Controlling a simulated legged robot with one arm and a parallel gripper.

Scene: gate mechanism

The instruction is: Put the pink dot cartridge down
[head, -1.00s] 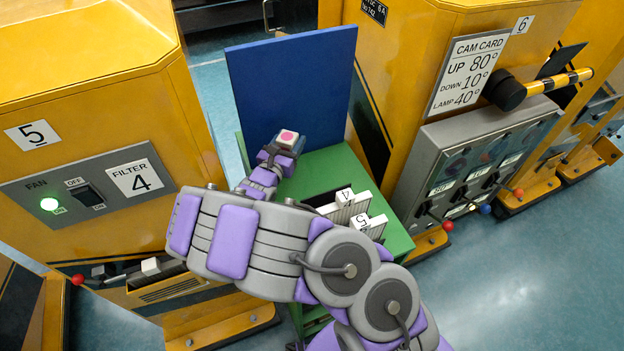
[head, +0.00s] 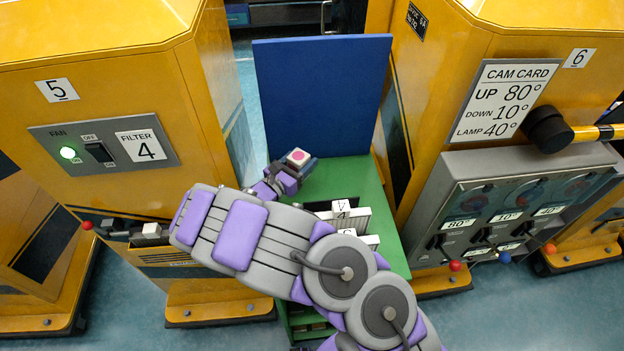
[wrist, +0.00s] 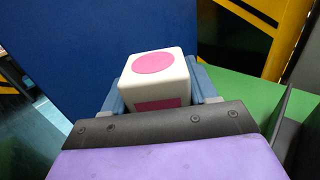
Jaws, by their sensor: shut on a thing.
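The pink dot cartridge (head: 298,157) is a small white block with a pink dot on top. In the wrist view the cartridge (wrist: 158,80) also shows a pink mark on its near side. My gripper (head: 295,170) is shut on it, with a blue-grey finger on each side in the wrist view (wrist: 160,95). The cartridge is upright, over or near the back part of the green table (head: 345,178), in front of the blue panel (head: 325,95). The cartridge's underside is hidden, so I cannot tell whether it touches the table.
White filter cartridges (head: 345,217) marked 4 and another number stand on the green table, partly behind my arm. Yellow cabinet 5 (head: 110,100) stands left and yellow cabinet 6 (head: 450,100) right, with a lever box (head: 500,200). Green surface right of my gripper is clear.

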